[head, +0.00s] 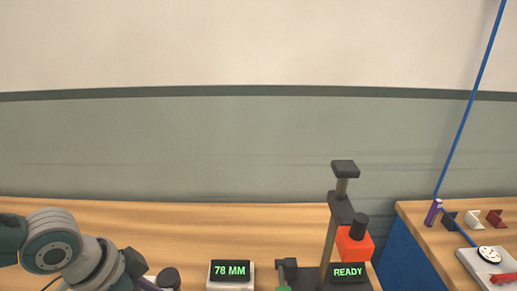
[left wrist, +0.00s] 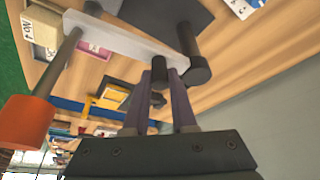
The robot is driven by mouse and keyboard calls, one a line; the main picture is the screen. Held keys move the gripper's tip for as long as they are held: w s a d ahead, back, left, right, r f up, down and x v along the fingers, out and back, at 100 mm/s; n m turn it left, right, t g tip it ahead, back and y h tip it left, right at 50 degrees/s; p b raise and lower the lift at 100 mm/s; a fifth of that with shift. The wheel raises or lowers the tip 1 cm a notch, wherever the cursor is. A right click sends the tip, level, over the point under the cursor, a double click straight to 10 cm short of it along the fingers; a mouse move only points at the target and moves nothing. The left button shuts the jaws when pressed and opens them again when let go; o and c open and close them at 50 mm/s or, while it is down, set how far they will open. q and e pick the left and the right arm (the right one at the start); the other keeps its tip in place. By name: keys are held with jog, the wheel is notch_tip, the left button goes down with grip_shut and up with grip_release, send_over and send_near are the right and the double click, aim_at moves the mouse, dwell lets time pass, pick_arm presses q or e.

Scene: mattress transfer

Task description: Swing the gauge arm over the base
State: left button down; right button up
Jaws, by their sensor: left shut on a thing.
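The gauge arm (left wrist: 120,38) shows in the left wrist view as a pale grey bar. A dark round post (left wrist: 194,62) stands at its right end, and a grey rod with an orange cylinder (left wrist: 25,120) is at its other end. A dark flat plate, perhaps the base (left wrist: 165,18), lies beyond the bar. My left gripper (left wrist: 170,88) is shut on a small dark knob (left wrist: 157,76) beside the bar. In the head view my left gripper (head: 150,284) is at the bottom edge, mostly cut off, left of a dark round top (head: 168,277). My right gripper is out of view.
In the head view a "78 MM" display (head: 230,270) sits on the wooden table (head: 120,220). A stand (head: 331,240) with a red-orange block (head: 354,247) and a "READY" display (head: 348,271) is to its right. A side table (head: 410,223) holds a dial gauge (head: 489,255) and small parts.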

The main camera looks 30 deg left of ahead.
pick_arm(q)
jog(key=shift+s+a+m+b, duration=0.2)
jog(key=shift+a+m+b, duration=0.15)
jog(key=shift+m, duration=0.25)
jog(key=c, duration=0.7)
grip_release()
jog(key=p+v, duration=0.3)
jog(key=v, duration=0.7)
jog(key=shift+a, duration=0.15)
